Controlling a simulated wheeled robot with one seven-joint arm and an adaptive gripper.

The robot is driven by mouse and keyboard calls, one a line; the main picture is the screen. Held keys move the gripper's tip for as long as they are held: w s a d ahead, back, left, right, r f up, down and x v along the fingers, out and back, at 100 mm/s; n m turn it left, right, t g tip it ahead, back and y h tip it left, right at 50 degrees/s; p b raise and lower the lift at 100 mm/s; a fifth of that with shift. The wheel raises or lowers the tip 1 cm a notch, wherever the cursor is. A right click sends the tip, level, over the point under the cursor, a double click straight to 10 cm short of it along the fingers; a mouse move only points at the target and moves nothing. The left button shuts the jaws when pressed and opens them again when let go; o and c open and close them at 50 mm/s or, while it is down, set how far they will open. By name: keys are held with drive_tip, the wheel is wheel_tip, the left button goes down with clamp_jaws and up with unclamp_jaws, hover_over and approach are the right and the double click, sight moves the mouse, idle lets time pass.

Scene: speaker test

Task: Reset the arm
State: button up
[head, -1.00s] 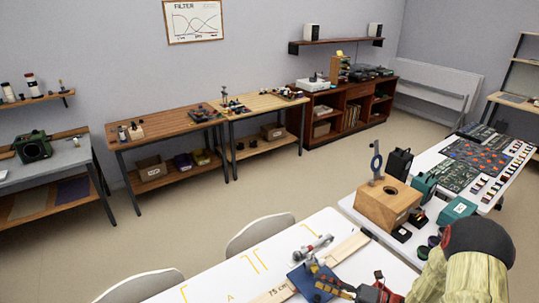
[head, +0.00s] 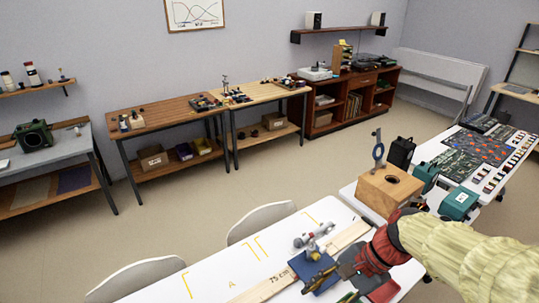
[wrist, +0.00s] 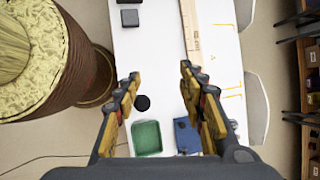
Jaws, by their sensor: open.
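My arm, with a pale yellow sleeve and a dark red wrist, reaches in from the right edge of the head view. My gripper (head: 325,276) is low over the white table, beside a blue pad (head: 296,262). In the wrist view my gripper (wrist: 159,75) has its two yellow-and-black fingers spread wide with nothing between them. Below them are the white table (wrist: 160,50), a small black disc (wrist: 142,102), a green tray (wrist: 147,138) and the blue pad (wrist: 182,135).
A wooden ruler (head: 262,290) marked 75 cm lies on the table, with a grey jointed device (head: 313,238) near it. A wooden box (head: 388,190) with a hole stands close behind my wrist. Teal boxes (head: 459,203) stand to its right. Chairs (head: 262,219) line the far edge.

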drive_tip(key=s+d+r+n+t+h, duration=0.5)
drive_tip(key=s+d+r+n+h, duration=0.1)
drive_tip(key=n, duration=0.5)
wheel_tip(320, 180, up, 2)
drive_tip(key=shift+d+r+n+t+b, duration=0.2)
drive_tip(key=shift+d+n+t+b, duration=0.1)
drive_tip(key=shift+d+b, duration=0.15)
drive_tip(key=shift+c, duration=0.7)
